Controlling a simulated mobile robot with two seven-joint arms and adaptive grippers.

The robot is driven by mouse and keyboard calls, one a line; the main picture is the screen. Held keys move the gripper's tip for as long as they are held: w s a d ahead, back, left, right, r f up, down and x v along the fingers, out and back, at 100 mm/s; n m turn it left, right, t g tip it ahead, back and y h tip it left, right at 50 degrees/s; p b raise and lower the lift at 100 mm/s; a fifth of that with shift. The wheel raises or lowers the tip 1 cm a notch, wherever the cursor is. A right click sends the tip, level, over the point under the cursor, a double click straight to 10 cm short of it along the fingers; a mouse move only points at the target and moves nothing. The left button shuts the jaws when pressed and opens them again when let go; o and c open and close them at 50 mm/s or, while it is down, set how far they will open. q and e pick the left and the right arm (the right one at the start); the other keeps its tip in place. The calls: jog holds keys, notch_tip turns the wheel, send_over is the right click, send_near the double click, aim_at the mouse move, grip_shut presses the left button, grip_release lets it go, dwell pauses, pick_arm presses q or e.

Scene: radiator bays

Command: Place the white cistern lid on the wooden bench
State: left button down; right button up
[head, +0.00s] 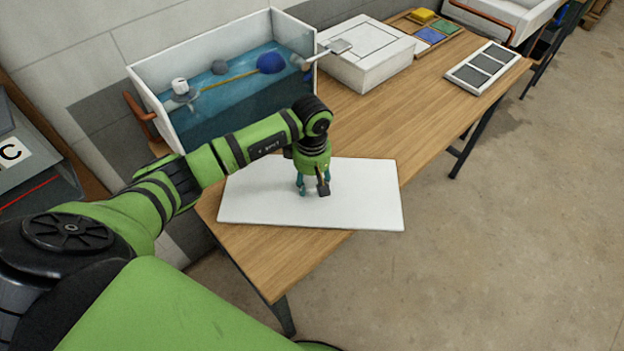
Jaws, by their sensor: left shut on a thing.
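The white cistern lid (255,205) is a flat white slab at the near end of the wooden bench (290,262). Its right end sticks out past the bench's right edge. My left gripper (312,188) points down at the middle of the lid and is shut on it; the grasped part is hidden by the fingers. I cannot tell whether the lid touches the bench top or is held just above it. My right gripper is not in view.
The open white cistern (205,52), with blue water and a blue float, stands behind the lid against the wall. A white box (368,55), a framed grey panel (482,68) and a tray of coloured pads (428,36) are farther along. Bench top between is clear.

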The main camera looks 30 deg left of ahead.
aim_at(312, 181)
pick_arm(q)
jog(key=c, duration=0.6)
grip_release()
jog(key=shift+r+p, duration=0.25)
jog(key=shift+p, duration=0.15)
notch_tip(312, 181, up, 12)
jog(key=b, duration=0.2)
jog(key=shift+b, duration=0.3)
jog(key=shift+f, duration=0.1)
